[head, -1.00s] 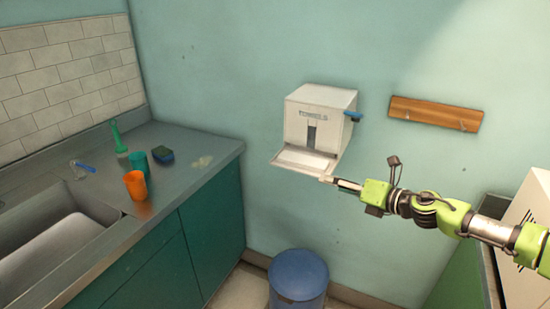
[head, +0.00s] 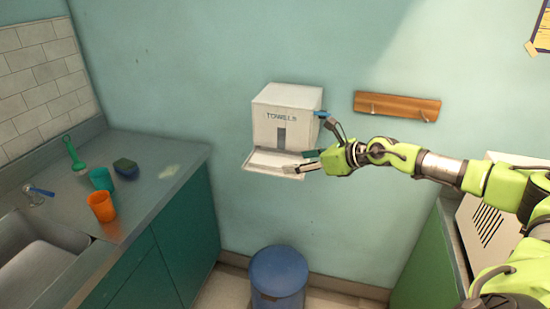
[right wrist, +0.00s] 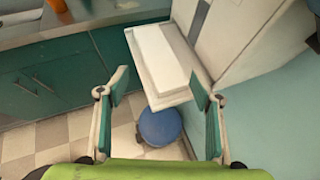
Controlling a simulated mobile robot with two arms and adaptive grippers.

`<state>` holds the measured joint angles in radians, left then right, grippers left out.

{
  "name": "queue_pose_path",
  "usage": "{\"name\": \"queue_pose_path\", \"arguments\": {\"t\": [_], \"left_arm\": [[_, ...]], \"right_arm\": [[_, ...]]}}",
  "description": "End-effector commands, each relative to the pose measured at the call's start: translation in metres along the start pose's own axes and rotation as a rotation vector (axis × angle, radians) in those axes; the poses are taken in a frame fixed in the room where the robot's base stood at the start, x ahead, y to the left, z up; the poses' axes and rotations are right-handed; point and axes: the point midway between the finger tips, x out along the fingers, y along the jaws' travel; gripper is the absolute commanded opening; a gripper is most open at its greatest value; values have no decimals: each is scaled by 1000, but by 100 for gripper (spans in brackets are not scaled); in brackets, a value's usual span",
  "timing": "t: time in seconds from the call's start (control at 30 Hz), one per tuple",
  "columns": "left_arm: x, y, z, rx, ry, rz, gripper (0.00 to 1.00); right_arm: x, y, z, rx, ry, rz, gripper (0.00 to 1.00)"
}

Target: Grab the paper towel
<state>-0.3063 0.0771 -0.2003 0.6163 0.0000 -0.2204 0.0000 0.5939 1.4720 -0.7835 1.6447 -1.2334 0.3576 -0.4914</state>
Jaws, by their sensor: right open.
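The white towel dispenser (head: 265,103), marked TOWELS, hangs on the wall. A white paper towel (head: 275,159) lies flat on its open lower tray (head: 262,169); in the right wrist view the towel (right wrist: 160,55) shows as a pale rectangle within the tray's rim (right wrist: 137,58). My right gripper (head: 305,161) is at the tray's right end, coming in from the right. In the right wrist view its two fingers (right wrist: 160,88) are spread wide, with nothing between them but the tray's near end beyond. My left gripper is not in view.
A blue lever (head: 322,114) sticks out at the dispenser's right side. A blue bin (head: 278,275) stands below. A wooden hook rail (head: 397,104) is on the wall.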

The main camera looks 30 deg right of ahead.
Motion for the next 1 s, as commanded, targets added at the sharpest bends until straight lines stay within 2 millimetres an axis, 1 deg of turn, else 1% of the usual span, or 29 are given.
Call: {"name": "queue_pose_path", "arguments": {"t": [0.03,0.1,0.27,0.37,0.57,0.7,0.8,1.0], "left_arm": [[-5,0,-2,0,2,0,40],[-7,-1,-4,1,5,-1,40],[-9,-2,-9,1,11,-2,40],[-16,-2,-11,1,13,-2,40],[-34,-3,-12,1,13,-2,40],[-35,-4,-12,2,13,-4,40],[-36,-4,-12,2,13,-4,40],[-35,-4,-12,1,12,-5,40]], "right_arm": [[6,0,4,2,-4,1,60],[12,0,3,2,-3,1,60],[20,0,2,1,-1,0,60],[25,0,5,2,-3,0,60],[51,0,12,3,-2,2,60],[66,-1,8,2,-1,0,60],[70,-2,7,0,0,-1,60],[71,-2,6,0,0,-1,60]]}}
